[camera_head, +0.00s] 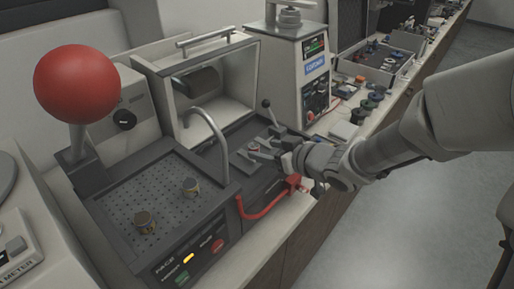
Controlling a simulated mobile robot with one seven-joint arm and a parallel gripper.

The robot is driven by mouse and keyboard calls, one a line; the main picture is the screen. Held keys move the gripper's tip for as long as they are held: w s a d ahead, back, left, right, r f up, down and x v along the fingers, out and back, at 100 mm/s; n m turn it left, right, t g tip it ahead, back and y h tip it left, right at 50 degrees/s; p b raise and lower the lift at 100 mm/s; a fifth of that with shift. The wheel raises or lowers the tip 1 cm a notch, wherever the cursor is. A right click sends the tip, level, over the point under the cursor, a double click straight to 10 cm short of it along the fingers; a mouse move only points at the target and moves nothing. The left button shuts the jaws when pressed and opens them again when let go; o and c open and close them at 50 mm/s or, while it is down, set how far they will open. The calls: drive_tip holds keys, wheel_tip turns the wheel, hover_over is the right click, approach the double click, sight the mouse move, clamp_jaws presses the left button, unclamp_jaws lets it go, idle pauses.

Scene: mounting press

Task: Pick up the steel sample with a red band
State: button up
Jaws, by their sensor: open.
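My gripper (257,146) is at the end of my arm, which reaches in from the right. It is open, low over the dark deck plate (238,161) in the middle of the bench. A small round steel-coloured piece with a reddish tint (254,148) shows at the fingertips, seemingly between them. It is too small to make out a red band or contact for certain.
The perforated tray (120,198) has a large red ball-topped lever (76,84) behind it. A curved metal tube (211,128) rises left of my gripper. An open-fronted housing (222,85) stands behind.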

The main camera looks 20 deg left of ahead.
sight(254, 146)
drive_tip(key=b+x, duration=0.1)
drive_tip(key=x, duration=0.3)
drive_tip(key=shift+w+a, duration=0.15)
drive_tip(key=shift+a, duration=0.1)
drive_tip(key=shift+r, duration=0.1)
drive_tip(key=shift+c, duration=0.4)
clamp_jaws()
